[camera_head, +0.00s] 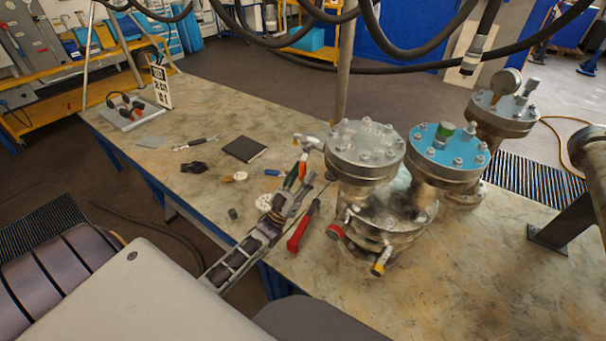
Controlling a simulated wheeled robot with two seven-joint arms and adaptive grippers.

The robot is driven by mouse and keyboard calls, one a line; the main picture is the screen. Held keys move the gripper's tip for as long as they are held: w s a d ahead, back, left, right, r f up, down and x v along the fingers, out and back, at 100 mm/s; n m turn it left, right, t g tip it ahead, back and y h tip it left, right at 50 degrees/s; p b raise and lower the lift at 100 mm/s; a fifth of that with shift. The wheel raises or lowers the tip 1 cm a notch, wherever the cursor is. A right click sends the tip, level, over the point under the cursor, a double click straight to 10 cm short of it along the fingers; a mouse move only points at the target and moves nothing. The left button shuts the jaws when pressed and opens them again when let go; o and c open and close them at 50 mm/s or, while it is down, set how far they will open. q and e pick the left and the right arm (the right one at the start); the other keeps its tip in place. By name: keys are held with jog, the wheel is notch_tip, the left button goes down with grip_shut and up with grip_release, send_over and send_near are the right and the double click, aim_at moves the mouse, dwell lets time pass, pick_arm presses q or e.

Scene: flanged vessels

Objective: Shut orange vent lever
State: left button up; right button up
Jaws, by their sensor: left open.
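Two small valve handles stick out low on the front flanged vessel (380,215). One is red-orange (335,231) on the left, and one is yellow-orange (379,267) at the front. I cannot tell for certain which is the orange vent lever, nor whether either is open or shut. My left gripper (288,190) reaches in from the lower left, over the bench and left of the vessel. It is open and appears apart from both handles. Its fingers partly overlap tools with green and orange handles behind them. My right gripper is out of view.
A red-handled tool (302,228) lies between my left gripper and the vessel. A blue-topped vessel (447,150) and another with a gauge (505,105) stand behind. Hoses (420,67) hang above. The bench (450,290) is clear at front right.

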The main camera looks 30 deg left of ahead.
pick_arm(q)
jog(key=v, duration=1.2)
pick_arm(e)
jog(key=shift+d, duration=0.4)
pick_arm(q)
jog(key=shift+f, duration=0.1)
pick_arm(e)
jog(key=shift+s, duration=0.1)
